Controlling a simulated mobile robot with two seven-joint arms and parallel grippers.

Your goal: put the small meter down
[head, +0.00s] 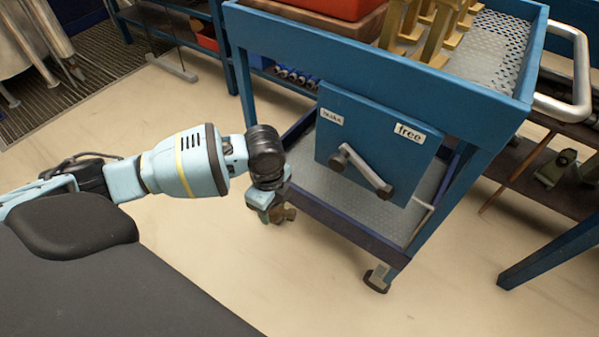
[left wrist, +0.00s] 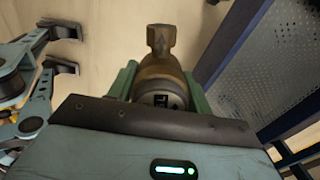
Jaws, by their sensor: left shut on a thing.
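The small meter (left wrist: 160,75) is a brownish brass body with a short pipe end and a dark, pale-ringed face. In the left wrist view it sits between the two green fingers of my left gripper (left wrist: 159,88), which is shut on it. In the head view my left gripper (head: 272,207) points down beside the left side of the blue cart. The meter (head: 287,215) shows only partly below the fingers, over the pale floor. My right gripper (left wrist: 63,50) shows at the left of the left wrist view, fingers apart and empty.
The blue cart (head: 365,35) carries a red bin (head: 325,6) and yellow brackets (head: 432,35) on top. Its side panel (head: 370,150) has a grey crank lever and a "free" label. The lower perforated shelf (head: 305,168) has bare room. Open floor surrounds the cart's left side.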

